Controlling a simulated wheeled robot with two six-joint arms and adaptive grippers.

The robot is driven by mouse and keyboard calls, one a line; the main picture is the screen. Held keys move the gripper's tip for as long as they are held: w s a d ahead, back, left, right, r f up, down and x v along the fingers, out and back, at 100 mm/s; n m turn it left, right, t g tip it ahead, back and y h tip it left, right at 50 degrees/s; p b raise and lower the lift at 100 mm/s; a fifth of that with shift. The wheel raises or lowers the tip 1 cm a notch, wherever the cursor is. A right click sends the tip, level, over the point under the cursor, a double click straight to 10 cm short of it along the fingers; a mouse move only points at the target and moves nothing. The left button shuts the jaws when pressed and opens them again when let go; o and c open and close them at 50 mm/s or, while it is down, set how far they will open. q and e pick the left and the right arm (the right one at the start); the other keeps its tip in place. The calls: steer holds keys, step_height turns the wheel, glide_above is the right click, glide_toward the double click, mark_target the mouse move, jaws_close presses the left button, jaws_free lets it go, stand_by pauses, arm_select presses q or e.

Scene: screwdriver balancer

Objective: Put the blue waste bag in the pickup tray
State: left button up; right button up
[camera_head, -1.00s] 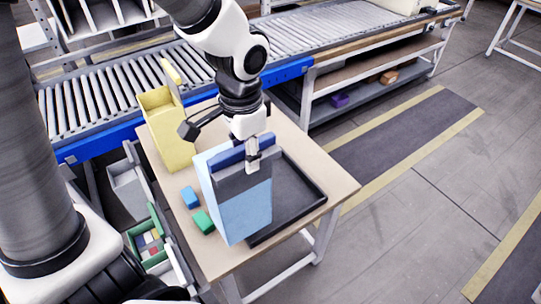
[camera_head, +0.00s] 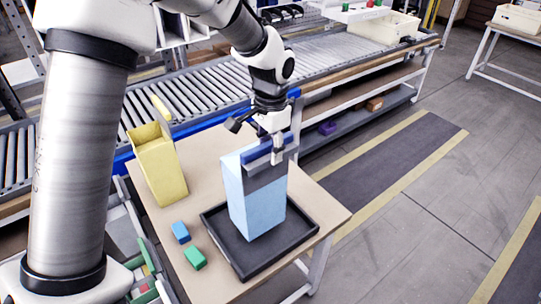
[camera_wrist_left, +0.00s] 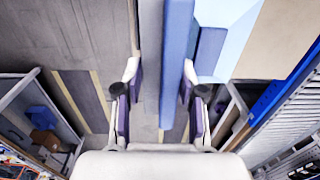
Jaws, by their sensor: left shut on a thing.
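The blue waste bag (camera_head: 257,208) stands upright, light blue with a grey band and a darker blue top strip. The black pickup tray (camera_head: 222,246) lies on the table, and the bag's bottom is within its rim in the head view. I cannot tell whether the bag touches the tray floor. My left gripper (camera_head: 277,150) is shut on the bag's top edge from above. In the left wrist view the blue top strip (camera_wrist_left: 178,60) runs between the fingers (camera_wrist_left: 160,97). My right gripper is not in view.
A yellow bin (camera_head: 163,172) stands at the table's back left. A blue block (camera_head: 181,232) and a green block (camera_head: 195,258) lie left of the tray. A roller conveyor (camera_head: 215,90) runs behind the table. The table's right edge borders open floor.

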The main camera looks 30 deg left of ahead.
arm_select(q)
steer(key=shift+f+p, duration=0.5)
steer(key=shift+f, duration=0.4)
steer(key=shift+w+f, duration=0.1)
steer(key=shift+f, duration=0.8)
steer(key=o, duration=1.1)
steer(key=shift+o, duration=0.2)
steer(key=r+b, duration=0.1)
steer(key=r, duration=1)
steer(key=shift+d+r+b, duration=0.2)
steer(key=shift+r+b, duration=0.15)
steer(key=shift+r, duration=0.2)
